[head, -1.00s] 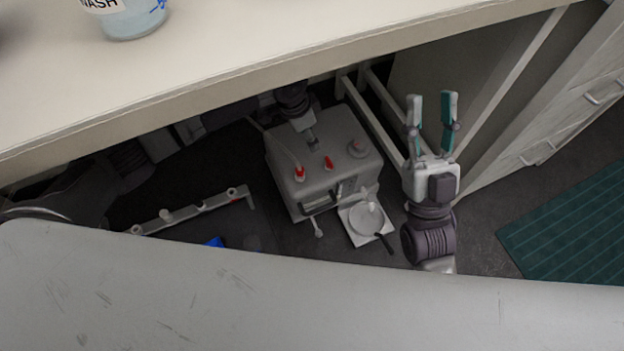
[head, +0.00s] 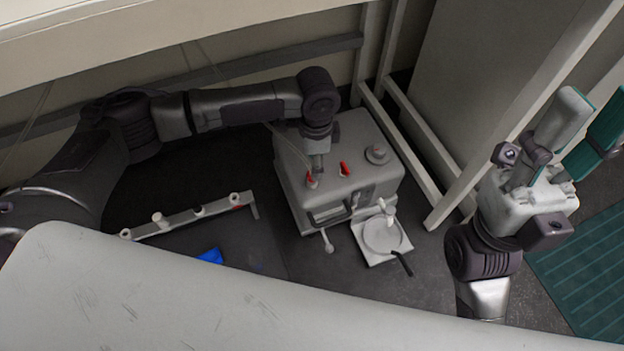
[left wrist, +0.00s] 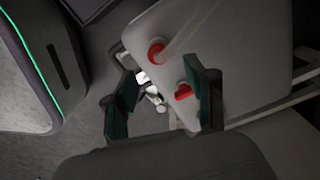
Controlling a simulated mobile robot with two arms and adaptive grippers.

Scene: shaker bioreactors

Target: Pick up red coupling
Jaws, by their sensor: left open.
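Two red parts sit on top of a pale grey box. One red fitting (head: 311,179) has a clear tube running into it, and it shows as a red ring (left wrist: 157,52) in the left wrist view. A second red piece (head: 344,168) lies just right of it; in the left wrist view this piece (left wrist: 183,91) is partly covered by a finger. I cannot tell which is the coupling. My left gripper (left wrist: 160,72) is open and empty, pointing down over the box top near both. My right gripper (head: 590,118) is open and empty at the far right.
The grey box (head: 360,195) has a round knob (head: 377,154) on top. A white tray with a round dish (head: 383,238) stands before it. A rail with several fittings (head: 190,215) lies left. A pale frame leg (head: 425,140) and a bench edge (head: 150,35) bound the space.

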